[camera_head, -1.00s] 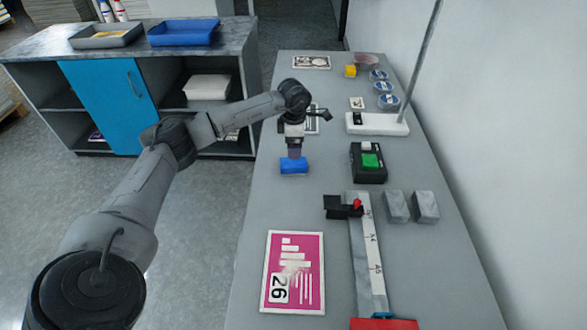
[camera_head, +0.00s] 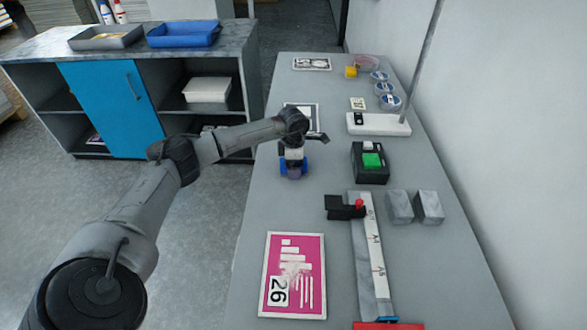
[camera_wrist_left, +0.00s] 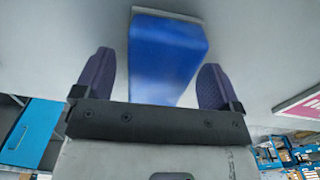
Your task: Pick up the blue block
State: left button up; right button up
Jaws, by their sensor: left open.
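The blue block (camera_head: 283,168) lies on the grey table near its left edge, partly hidden by my left gripper (camera_head: 293,172) in the head view. In the left wrist view the blue block (camera_wrist_left: 165,60) sits between the two purple fingers of my left gripper (camera_wrist_left: 155,78). The fingers are open, with a gap visible on each side of the block. My right gripper is in neither view.
A black box with a green button (camera_head: 371,162) stands right of the block. A ruler bar (camera_head: 370,260), two grey blocks (camera_head: 414,206) and a pink card (camera_head: 293,275) lie nearer. A white-based stand (camera_head: 378,125) is behind. Table just in front of the block is clear.

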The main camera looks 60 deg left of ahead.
pick_arm(q)
jog(key=shift+c, duration=0.4)
jog(key=c, duration=1)
jog(key=shift+o, duration=0.2)
notch_tip(320, 180, up, 5)
jog(key=shift+f+p, duration=0.1)
jog(key=shift+p, duration=0.9)
jog(key=w+d+r+p, duration=0.2)
jog(key=w+d+r, duration=0.2)
jog(key=d, duration=0.7)
notch_tip(320, 180, up, 2)
jog(key=shift+w+r, duration=0.1)
jog(key=shift+w, duration=0.05)
